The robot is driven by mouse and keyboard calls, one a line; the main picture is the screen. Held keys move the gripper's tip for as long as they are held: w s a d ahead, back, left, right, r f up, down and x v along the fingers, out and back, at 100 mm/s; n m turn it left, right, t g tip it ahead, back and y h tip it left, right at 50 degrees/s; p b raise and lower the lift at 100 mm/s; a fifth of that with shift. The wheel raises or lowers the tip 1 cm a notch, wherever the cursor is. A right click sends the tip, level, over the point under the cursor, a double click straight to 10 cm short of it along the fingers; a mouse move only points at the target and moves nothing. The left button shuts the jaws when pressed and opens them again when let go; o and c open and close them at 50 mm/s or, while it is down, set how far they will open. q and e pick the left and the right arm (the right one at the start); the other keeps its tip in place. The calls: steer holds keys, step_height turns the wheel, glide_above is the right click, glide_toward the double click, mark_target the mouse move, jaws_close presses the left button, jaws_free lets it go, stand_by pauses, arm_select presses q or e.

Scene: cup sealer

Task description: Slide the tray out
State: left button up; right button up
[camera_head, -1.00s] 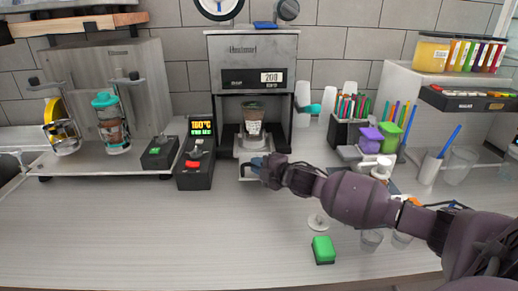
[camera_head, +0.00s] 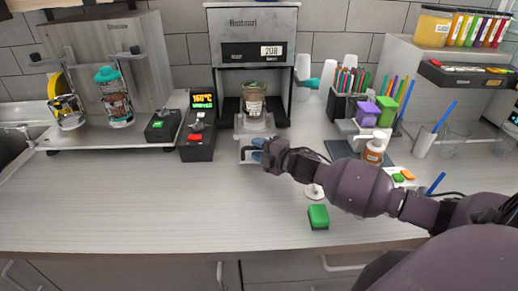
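The sealing machine (camera_head: 251,22) stands at the back centre with its lower bay open. The pale tray (camera_head: 252,125) sticks out of its front, with a grey handle (camera_head: 244,162) toward me. A filled cup (camera_head: 254,99) stands upright in the tray, at the mouth of the bay. My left gripper does not show.
A control box (camera_head: 197,138) stands left of the tray. A green block (camera_head: 318,216) and a small white disc lie under and before my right arm. A brown-labelled bottle (camera_head: 374,150) and pen holder are to the right. The counter's front left is clear.

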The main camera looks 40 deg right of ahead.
steer(key=shift+o, duration=0.2)
steer(key=shift+s, duration=0.1)
steer(key=v, duration=1)
steer(key=shift+s+r+b, duration=0.2)
steer(key=shift+s+b, duration=0.15)
steer(key=shift+d, duration=0.1)
